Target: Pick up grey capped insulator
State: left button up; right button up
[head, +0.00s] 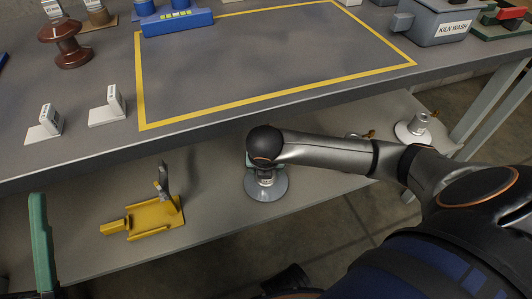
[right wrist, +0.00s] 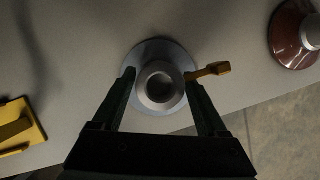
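The grey capped insulator (head: 268,187) has a wide grey disc and a lighter metal cap, and it stands on the lower shelf. In the right wrist view its ring-shaped cap (right wrist: 160,87) is between the fingers, with a brass-coloured tab (right wrist: 210,71) sticking out to the right. My right gripper (right wrist: 160,78) is open, its dark green fingers on either side of the cap, apparently apart from it. In the head view my right arm's wrist covers the top of the insulator. A green finger (head: 40,240), apparently of my left gripper, shows at the left; its opening is hidden.
A yellow bracket (head: 150,218) lies on the lower shelf to the left. A red-brown insulator (right wrist: 291,32) and, in the head view, a pale insulator (head: 414,128) stand further right. The upper table (head: 80,150) overhangs the shelf, with a yellow-framed area and two white label stands.

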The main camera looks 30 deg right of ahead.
grip_shut()
dwell(0.4)
jog(key=shift+w+r, duration=0.1)
